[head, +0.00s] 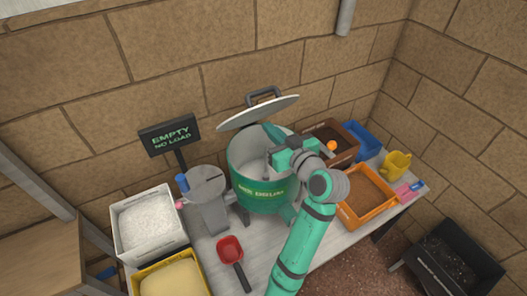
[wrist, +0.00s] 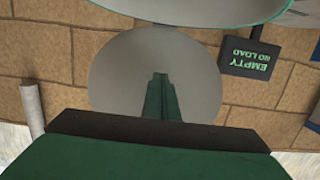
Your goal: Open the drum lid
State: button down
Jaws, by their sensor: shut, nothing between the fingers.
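The green drum (head: 262,200) with a pale inside stands in the middle of the table, its mouth uncovered. Its pale round lid (head: 258,113) stands raised and tilted above the back of the drum, with a dark handle (head: 264,95) on its far side. My gripper (head: 270,131) is over the drum's mouth, in front of the lid. In the upside-down wrist view the fingers (wrist: 160,77) are together and empty, seen against the lid's grey underside (wrist: 116,70). Whether they touch the lid is unclear. The drum's green rim (wrist: 220,24) shows at the top there.
An "EMPTY NO LOAD" sign (head: 170,138) and a grey canister (head: 208,205) stand left of the drum. A white bin (head: 120,222) and red scoop (head: 230,252) are at front left. An orange tray (head: 365,217) and yellow jug (head: 396,165) are right. The brick wall is close behind.

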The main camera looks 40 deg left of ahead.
aim_at(259, 115)
jog(key=shift+w, duration=0.15)
jog(key=shift+r+x, duration=0.2)
jog(key=shift+x, duration=1.1)
jog(key=shift+r+x, duration=0.2)
jog(key=shift+x, duration=1.1)
jog(key=shift+r+x, duration=0.1)
jog(key=shift+x, duration=0.65)
jog(key=shift+r+x, duration=0.15)
jog(key=shift+x, duration=0.65)
jog(key=shift+w+a+f, duration=0.1)
jog(key=shift+a, duration=0.45)
jog(key=shift+w+a, duration=0.4)
jog(key=shift+a, duration=0.1)
jog(key=shift+w+a, duration=0.2)
jog(key=shift+a, duration=0.5)
jog(key=shift+f+v, duration=0.2)
jog(key=shift+v, duration=1.3)
jog(key=shift+f+v, duration=0.25)
jog(key=shift+v, duration=1.25)
